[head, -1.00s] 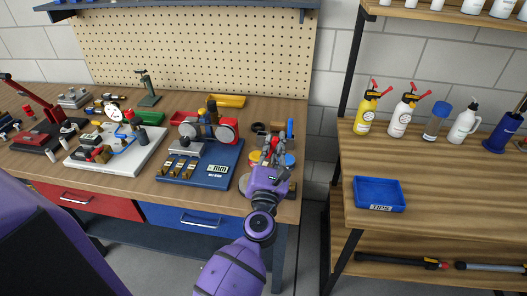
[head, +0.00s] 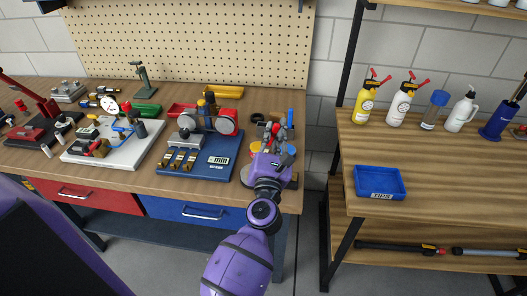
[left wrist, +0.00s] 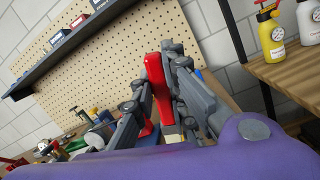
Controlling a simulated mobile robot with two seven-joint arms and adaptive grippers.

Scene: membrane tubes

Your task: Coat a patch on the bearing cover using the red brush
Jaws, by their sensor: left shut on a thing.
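My left gripper (head: 275,138) is over the right end of the workbench, beside the blue plate. In the left wrist view its fingers (left wrist: 160,95) are shut on an upright red piece, the red brush (left wrist: 155,80). My right gripper is not in view.
A blue plate (head: 218,172) with small brass-coloured parts lies left of my gripper. A white plate (head: 75,153) with fittings is farther left. A yellow tray (head: 225,92) is at the back. The right shelf holds bottles and a blue bin (head: 378,197).

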